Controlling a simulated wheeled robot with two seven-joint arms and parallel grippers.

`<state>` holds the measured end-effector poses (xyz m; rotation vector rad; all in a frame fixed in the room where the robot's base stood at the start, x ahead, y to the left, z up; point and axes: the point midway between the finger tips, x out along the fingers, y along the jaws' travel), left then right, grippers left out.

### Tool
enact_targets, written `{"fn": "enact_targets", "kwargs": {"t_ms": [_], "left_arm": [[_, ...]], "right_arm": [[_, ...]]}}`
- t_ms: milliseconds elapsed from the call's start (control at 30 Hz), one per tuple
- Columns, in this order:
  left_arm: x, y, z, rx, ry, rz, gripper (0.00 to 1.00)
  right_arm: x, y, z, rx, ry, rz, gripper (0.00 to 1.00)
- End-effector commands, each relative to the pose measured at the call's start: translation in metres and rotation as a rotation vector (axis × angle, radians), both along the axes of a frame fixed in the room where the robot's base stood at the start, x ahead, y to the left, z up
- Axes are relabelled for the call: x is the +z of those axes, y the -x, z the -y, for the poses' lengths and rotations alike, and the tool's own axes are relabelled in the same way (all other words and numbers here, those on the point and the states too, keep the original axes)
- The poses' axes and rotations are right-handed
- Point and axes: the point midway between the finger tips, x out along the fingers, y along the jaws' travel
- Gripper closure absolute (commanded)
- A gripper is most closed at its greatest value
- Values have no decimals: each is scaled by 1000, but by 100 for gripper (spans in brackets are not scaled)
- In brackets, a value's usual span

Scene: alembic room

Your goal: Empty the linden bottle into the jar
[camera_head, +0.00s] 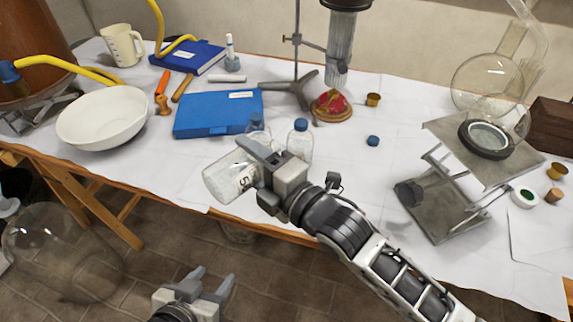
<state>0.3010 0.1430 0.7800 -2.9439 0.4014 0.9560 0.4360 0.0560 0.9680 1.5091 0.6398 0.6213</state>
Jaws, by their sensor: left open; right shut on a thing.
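My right gripper (266,172) is shut on a clear glass bottle (228,180), held tilted over the table's front edge. The bottle has a pale label with dark marks; I cannot read a name, and its contents are unclear. A clear bottle with a blue cap (300,141) stands just behind the gripper. My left gripper (207,284) is open and empty, low in front of the table.
A loose blue cap (373,141) lies mid-table. A blue case (218,114), a white bowl (103,118) and a blue book (190,57) are left. A stand with a tripod foot (290,88) is behind. A lab jack (470,150) bearing glassware is right. Clear cloth lies centre-right.

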Motion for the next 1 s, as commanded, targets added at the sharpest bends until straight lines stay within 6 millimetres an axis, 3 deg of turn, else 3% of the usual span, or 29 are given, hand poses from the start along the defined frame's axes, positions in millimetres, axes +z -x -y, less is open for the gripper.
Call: {"fn": "enact_targets", "kwargs": {"t_ms": [1000], "left_arm": [[5, 0, 0, 0, 0, 0, 50]], "right_arm": [[5, -1, 0, 0, -36, -33, 75]]}}
